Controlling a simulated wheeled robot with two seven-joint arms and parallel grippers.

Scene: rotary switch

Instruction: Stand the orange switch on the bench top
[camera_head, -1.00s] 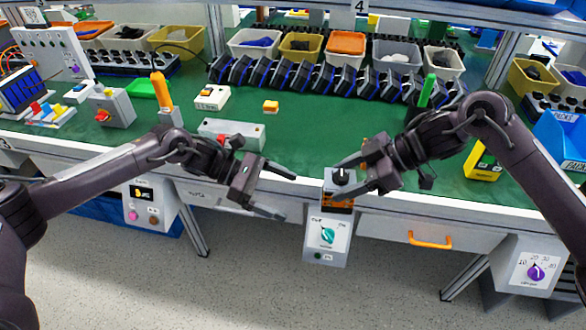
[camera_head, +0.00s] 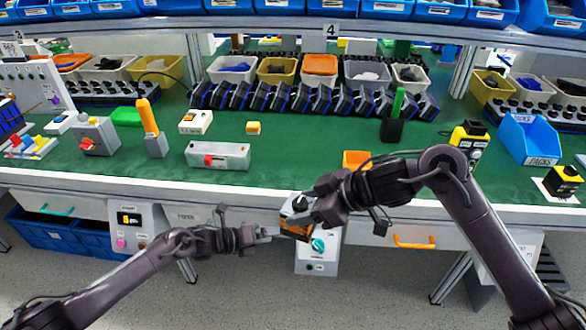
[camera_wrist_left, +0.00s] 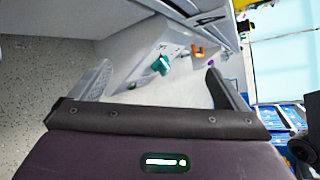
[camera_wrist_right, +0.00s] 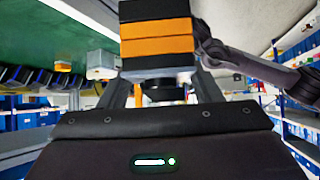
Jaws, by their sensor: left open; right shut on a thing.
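The orange switch (camera_head: 295,230) is a block with orange and black bands, a pale top plate and a black knob. My right gripper (camera_head: 312,212) is shut on it at the knob end and holds it, tilted, in front of the bench's front edge. In the right wrist view the banded switch (camera_wrist_right: 157,40) fills the top middle, knob towards the gripper. My left gripper (camera_head: 268,234) is open and empty, close to the left of the switch; contact cannot be told. The left wrist view shows its spread fingers (camera_wrist_left: 165,88). The green bench top (camera_head: 290,150) lies beyond.
A black holder with a green handle (camera_head: 393,128) is farther right. Bare green surface lies between the grey box and the orange bin.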

